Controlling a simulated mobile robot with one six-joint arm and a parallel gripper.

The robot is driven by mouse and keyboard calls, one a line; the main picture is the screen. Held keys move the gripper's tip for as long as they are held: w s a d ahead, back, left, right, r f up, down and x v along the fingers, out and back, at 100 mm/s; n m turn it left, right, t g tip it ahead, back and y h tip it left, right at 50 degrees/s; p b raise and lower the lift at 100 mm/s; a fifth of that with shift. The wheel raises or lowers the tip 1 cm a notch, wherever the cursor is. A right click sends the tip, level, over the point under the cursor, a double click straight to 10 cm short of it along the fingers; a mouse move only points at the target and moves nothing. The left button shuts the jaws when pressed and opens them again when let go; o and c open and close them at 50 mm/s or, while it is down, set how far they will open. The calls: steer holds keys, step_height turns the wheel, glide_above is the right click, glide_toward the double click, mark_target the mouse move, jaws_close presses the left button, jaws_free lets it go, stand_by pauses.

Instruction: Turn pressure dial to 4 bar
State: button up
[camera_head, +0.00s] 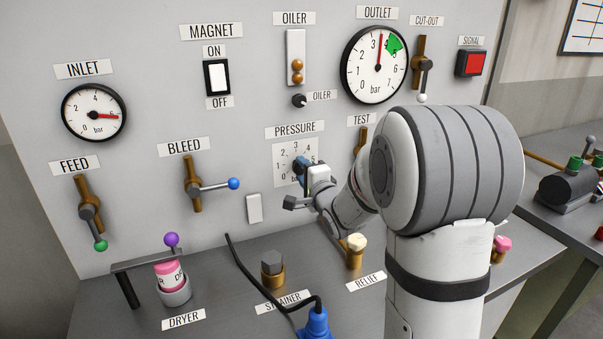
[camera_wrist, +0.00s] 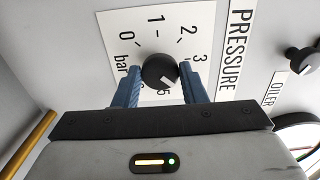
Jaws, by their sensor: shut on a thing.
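The pressure dial is a round black knob (camera_wrist: 158,70) with a white mark, on a white scale plate (camera_wrist: 118,20) under the PRESSURE label. My gripper (camera_wrist: 162,82) is shut on the knob, with a blue finger on each side. In the wrist view the white mark points to the lower right, past the 3; the 4 is hidden behind the right finger. In the head view the plate (camera_head: 284,150) is partly covered by my gripper (camera_head: 306,168). The outlet gauge (camera_head: 365,82) has its red needle between 3 and 4, just left of the green band.
The oiler knob (camera_head: 299,100) is above the plate and the bleed lever (camera_head: 212,186) is to its left. The relief valve (camera_head: 356,244) and strainer (camera_head: 272,265) stand on the bench below. A black cable with a blue plug (camera_head: 316,322) lies in front.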

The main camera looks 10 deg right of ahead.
steer(key=o, duration=1)
steer(key=s, duration=0.2)
steer(key=s+d, duration=0.1)
steer(key=s, duration=0.2)
steer(key=s+b, duration=0.1)
steer(key=s, duration=0.1)
steer(key=shift+s+d, duration=0.25)
steer(key=shift+s, duration=0.05)
